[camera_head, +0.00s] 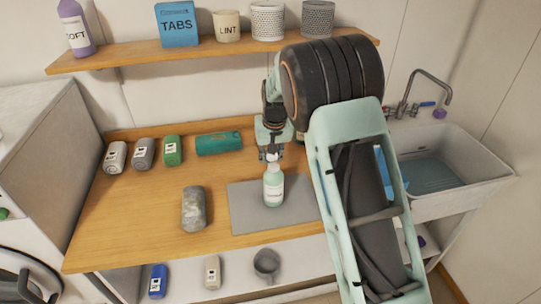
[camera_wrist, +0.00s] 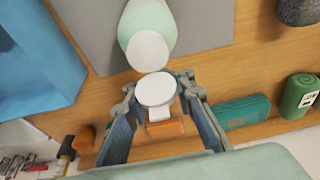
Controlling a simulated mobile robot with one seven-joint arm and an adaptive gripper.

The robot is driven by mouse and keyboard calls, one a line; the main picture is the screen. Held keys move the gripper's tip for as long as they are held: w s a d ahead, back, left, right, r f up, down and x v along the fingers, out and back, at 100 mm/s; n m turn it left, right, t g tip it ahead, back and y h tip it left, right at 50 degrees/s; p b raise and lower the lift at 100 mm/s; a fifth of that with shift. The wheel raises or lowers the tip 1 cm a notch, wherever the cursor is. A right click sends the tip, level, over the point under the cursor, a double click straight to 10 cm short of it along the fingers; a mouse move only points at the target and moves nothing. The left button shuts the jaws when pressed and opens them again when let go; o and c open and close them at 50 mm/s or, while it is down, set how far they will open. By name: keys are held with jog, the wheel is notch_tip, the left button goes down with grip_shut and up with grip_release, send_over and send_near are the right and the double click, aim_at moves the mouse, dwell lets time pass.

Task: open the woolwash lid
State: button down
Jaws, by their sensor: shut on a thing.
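The woolwash bottle (camera_head: 273,187), pale green with a white label, stands upright on a grey mat (camera_head: 243,212). The wrist view shows the bottle (camera_wrist: 150,18) from above, with a round white top (camera_wrist: 147,51). My gripper (camera_head: 270,152) is directly above the bottle, pointing down. In the wrist view my gripper (camera_wrist: 157,97) is shut on a white round lid (camera_wrist: 155,89), with one finger on each side. The lid appears as a separate disc beside the bottle's white top. I cannot tell whether the two still touch.
The sink (camera_head: 450,165) is at right. A wall shelf (camera_head: 130,53) hangs above.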

aim_at(272, 157)
jog(key=shift+s+f+g, duration=0.15)
jog(key=shift+f+g, duration=0.1)
jog(key=shift+g, duration=0.05)
dwell(0.5)
jog(key=c, duration=1.6)
grip_release()
jog(key=shift+r, duration=0.1)
jog(key=v, duration=1.2)
jog(key=shift+a, duration=0.15)
